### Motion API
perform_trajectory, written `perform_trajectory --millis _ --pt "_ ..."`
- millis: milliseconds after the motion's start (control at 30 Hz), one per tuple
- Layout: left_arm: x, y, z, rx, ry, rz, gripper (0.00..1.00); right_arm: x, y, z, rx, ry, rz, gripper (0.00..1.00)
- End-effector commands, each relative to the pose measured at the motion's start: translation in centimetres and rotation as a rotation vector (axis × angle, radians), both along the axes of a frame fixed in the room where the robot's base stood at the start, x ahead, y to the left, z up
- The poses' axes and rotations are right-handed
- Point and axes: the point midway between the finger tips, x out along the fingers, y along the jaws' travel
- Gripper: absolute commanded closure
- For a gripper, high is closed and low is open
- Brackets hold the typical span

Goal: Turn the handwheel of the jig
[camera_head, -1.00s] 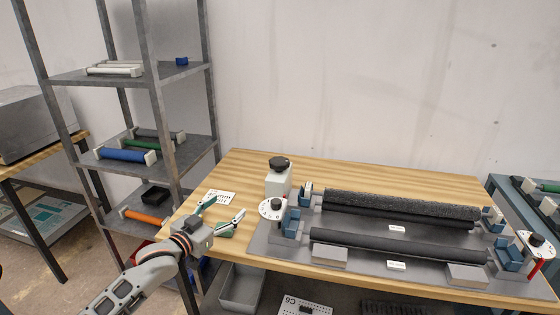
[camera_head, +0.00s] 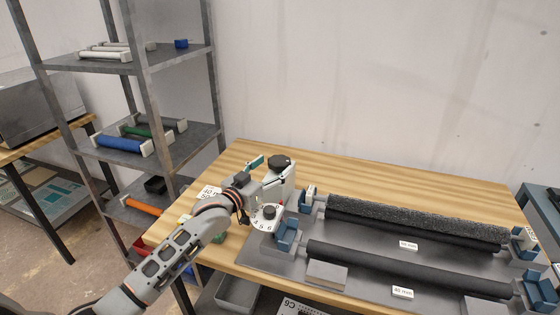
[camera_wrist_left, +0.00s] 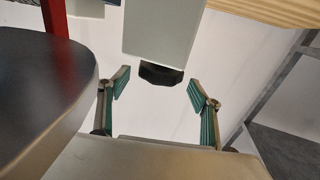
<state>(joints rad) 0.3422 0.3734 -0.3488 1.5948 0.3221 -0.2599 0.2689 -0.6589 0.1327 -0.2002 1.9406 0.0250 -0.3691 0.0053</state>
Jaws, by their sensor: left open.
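The jig is a grey base plate (camera_head: 262,245) on the wooden table. A black handwheel-like knob (camera_head: 280,161) tops a pale block (camera_head: 290,175) at its back left corner. In front of it is a white numbered dial with a dark round knob (camera_head: 269,211). My left gripper (camera_head: 271,172) is open, beside the pale block. In the left wrist view the black knob (camera_wrist_left: 160,74) appears between the open fingers (camera_wrist_left: 158,92), with no visible contact. A large dark disc (camera_wrist_left: 40,95) fills the left of that view. My right gripper is not in view.
Two dark rollers (camera_head: 410,268) lie in blue holders (camera_head: 287,234) on the jig. A metal shelf (camera_head: 140,60) with several coloured rollers stands at the left. A grey bin (camera_head: 238,290) is below the table. The table's back strip is clear.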

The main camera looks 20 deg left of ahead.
Motion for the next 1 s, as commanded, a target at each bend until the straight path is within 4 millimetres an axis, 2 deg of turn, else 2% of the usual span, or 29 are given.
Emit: perform_trajectory --millis 100,233,633,667,800,1000 --pt "1.8 -0.6 0.1 0.000 0.000 0.000 0.35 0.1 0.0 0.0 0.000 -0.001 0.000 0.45" --pt "3.0 -0.9 0.0 0.000 0.001 0.000 0.35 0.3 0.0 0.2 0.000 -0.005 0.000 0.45" --pt "3.7 -1.2 0.0 0.001 0.001 -0.001 0.35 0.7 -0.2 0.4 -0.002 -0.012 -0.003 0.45" --pt "3.7 -1.2 0.0 0.001 0.001 -0.001 0.40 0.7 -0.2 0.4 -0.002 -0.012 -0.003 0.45" --pt "3.6 -1.2 0.0 0.001 0.001 -0.001 0.74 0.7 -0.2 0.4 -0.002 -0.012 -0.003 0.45" --pt "3.6 -1.1 0.0 0.001 0.001 -0.002 0.74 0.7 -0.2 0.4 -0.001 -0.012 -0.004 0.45"
